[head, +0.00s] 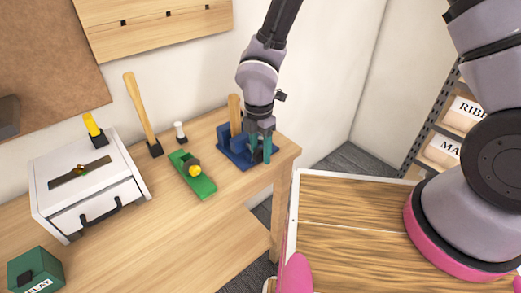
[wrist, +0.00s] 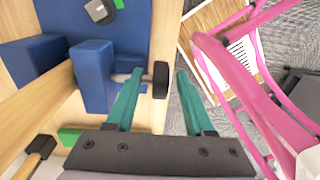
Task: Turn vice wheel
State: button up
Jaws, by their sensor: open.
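The blue vice (head: 235,156) stands at the right end of the wooden workbench, with an upright piece of wood (head: 235,110) in its jaws. In the wrist view the vice's blue jaw block (wrist: 92,78) shows at the left, with a short rod leading to the dark vice wheel (wrist: 160,80). My gripper (head: 264,150) points down at the vice's right side and hides the wheel in the head view. In the wrist view its teal fingers (wrist: 160,73) are open, one on each side of the wheel. Whether they touch it I cannot tell.
A green block plane (head: 205,188) lies left of the vice. A mallet (head: 142,115), a small white-topped item (head: 180,131) and a white drawer box (head: 70,170) stand farther left. A green box (head: 35,270) is at bottom left. Shelving stands at right.

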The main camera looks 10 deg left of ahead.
grip_shut()
jog(key=shift+a, duration=0.1)
jog(key=t+h, duration=0.2)
jog(key=shift+s+a+t, duration=0.2)
jog(key=shift+s+t, duration=0.1)
jog(key=shift+s+a+f+t+h, duration=0.1)
jog(key=shift+t+h, duration=1.5)
jog(key=shift+t, duration=0.1)
